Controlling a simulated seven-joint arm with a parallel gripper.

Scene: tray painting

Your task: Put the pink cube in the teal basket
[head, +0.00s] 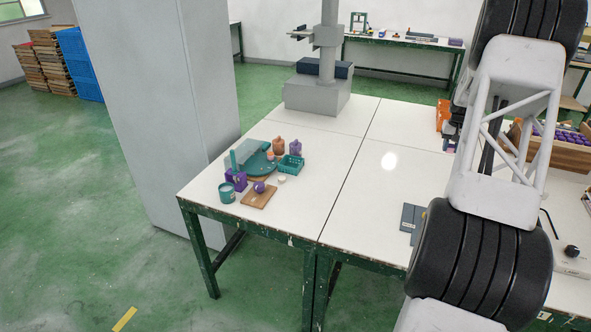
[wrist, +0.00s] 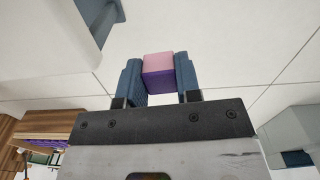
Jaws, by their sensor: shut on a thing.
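My gripper (wrist: 158,75) shows in the wrist view with its two blue fingers on either side of a cube. It is shut on the pink cube (wrist: 158,60), whose upper part is pink and whose lower part looks purple. In the head view the gripper and held cube are out of frame; only part of my arm shows at the right. The teal basket (head: 290,166) is a small open crate on the left white table, to the right of a teal round tray (head: 252,168). The wrist view does not show the basket.
Around the basket stand purple and brown bottles, a teal cup (head: 227,193), a purple block (head: 236,179) and a wooden board (head: 259,195) with a purple round thing. A grey pillar (head: 165,110) stands behind the table's left side. The table's middle is clear.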

